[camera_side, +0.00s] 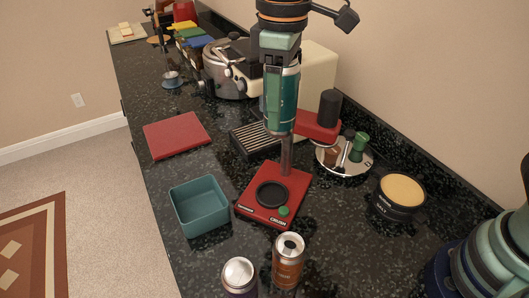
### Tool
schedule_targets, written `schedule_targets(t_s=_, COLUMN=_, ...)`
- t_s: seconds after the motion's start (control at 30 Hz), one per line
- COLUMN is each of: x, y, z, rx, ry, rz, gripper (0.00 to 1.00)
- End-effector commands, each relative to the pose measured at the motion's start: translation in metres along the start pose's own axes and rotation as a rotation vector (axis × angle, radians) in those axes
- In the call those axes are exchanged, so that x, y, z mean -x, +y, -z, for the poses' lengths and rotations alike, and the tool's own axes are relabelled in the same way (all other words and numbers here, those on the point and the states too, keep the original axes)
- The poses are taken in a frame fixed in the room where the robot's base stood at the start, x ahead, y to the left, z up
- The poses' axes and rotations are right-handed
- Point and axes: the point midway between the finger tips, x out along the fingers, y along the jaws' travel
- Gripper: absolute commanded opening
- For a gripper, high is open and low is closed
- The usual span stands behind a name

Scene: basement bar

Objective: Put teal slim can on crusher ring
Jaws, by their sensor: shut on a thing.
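My gripper (279,85) comes down from the top and is shut on the teal slim can (286,105). The can is upright and in the air, in line with the crusher's grey post (287,155) in this view. The red crusher base (249,203) stands on the counter below, with the black crusher ring (271,195) on it. The ring is empty. The can appears above and slightly right of the ring in the picture. The can hides the upper post and part of the crusher's red arm (320,125). The exact depth between can and post is unclear.
An orange can (287,270) and a dark purple can (239,280) stand at the front. A teal bin (199,207) is left of the crusher, with a red mat (177,135) behind. A round tray (328,165) and a tan-topped dark container (400,195) are at right.

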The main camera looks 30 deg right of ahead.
Motion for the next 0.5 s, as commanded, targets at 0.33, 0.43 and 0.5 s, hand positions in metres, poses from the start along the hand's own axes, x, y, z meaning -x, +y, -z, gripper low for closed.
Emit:
schedule_targets(t_s=0.33, x=-0.027, y=0.018, z=0.013, rx=-0.012, ry=-0.006, rz=0.001, gripper=0.13)
schedule_targets(t_s=0.43, x=-0.052, y=0.018, z=0.013, rx=-0.012, ry=-0.007, rz=0.002, gripper=0.13)
schedule_targets(t_s=0.5, x=-0.069, y=0.018, z=0.013, rx=-0.012, ry=-0.008, rz=0.002, gripper=0.13)
